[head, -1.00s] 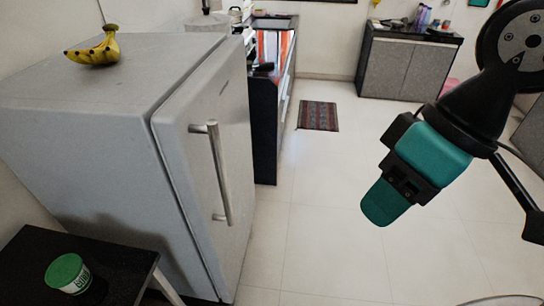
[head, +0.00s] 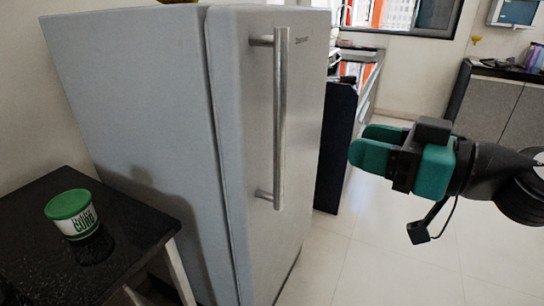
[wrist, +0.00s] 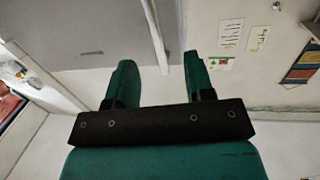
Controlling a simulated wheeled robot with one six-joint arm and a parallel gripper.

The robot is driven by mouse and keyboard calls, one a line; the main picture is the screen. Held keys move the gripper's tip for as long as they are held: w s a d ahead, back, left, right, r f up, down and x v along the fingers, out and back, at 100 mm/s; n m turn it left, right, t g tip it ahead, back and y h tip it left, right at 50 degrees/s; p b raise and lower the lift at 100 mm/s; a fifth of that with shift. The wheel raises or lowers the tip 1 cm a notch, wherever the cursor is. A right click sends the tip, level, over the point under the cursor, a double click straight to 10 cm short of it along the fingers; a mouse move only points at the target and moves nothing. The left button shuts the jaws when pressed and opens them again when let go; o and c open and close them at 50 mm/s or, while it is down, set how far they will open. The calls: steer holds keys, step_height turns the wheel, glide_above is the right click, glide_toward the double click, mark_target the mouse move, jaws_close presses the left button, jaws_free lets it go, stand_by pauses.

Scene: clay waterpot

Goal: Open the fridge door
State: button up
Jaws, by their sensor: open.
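The grey fridge (head: 150,120) stands left of centre in the head view, and its door (head: 255,170) is closed. A long upright metal handle (head: 281,120) is fixed on the door by two mounts. My gripper (head: 358,145) is to the right of the handle, apart from it, with its green fingers pointing left. In the wrist view my gripper (wrist: 158,75) has its two fingers spread with nothing held. A thin grey bar, seemingly the handle (wrist: 156,38), shows beyond and between the fingertips there.
A black side table (head: 120,225) with a green-lidded tub (head: 72,213) stands at the lower left, beside the fridge. A counter with a black side (head: 337,145) is behind the fridge. Grey cabinets (head: 490,105) stand at the back right. The pale floor in front is clear.

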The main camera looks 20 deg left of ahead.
mark_target(285, 121)
steer(key=shift+t+y, duration=0.3)
steer(key=shift+t, duration=0.1)
steer(key=p+x, duration=0.2)
steer(key=x, duration=0.4)
steer(key=p+x, duration=0.2)
steer(key=x, duration=0.3)
steer(key=w+f+p+x, duration=0.1)
steer(key=x, duration=0.5)
steer(key=shift+a+p, duration=0.25)
steer(key=shift+p, duration=0.15)
jaws_close()
